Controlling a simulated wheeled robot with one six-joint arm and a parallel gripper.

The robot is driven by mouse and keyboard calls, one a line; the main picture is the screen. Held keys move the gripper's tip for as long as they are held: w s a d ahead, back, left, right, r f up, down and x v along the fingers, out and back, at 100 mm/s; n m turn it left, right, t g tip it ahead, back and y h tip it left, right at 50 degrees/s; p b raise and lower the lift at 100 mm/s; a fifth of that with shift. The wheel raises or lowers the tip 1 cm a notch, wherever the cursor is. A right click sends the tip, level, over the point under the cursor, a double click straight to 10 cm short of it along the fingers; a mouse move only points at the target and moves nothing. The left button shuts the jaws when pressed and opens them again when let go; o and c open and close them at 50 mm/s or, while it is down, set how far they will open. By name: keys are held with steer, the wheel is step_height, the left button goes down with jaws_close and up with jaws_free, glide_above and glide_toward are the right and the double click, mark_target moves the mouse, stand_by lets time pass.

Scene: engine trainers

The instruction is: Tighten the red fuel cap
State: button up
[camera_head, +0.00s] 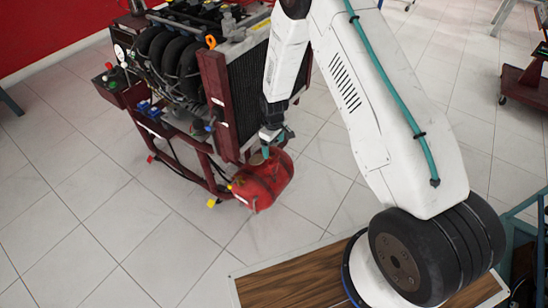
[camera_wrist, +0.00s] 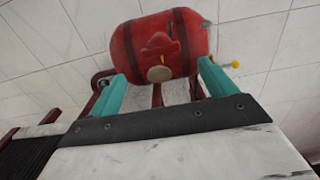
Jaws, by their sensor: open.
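The red fuel tank (camera_head: 262,182) sits low at the front corner of the engine stand. In the wrist view the tank (camera_wrist: 190,35) lies across the top, with dark bands around it. A raised, lobed red part on it looks like the fuel cap (camera_wrist: 160,43), with a round tan disc (camera_wrist: 158,74) just below it in the picture. My gripper (camera_head: 272,150) is at the tank's top in the head view and hides the cap there. In the wrist view its teal fingers (camera_wrist: 160,70) are open and spread wide, with the disc between them. I see no finger contact with the cap.
The engine trainer (camera_head: 190,65), with its radiator and dark red frame, stands behind the tank. A yellow-tipped lever (camera_wrist: 228,65) sticks out beside the tank. A red cart (camera_head: 525,85) stands at the far right. The tiled floor (camera_head: 90,215) at the front left is clear.

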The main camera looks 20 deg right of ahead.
mark_target(274, 159)
step_height(274, 159, down, 8)
steer(key=c, duration=1)
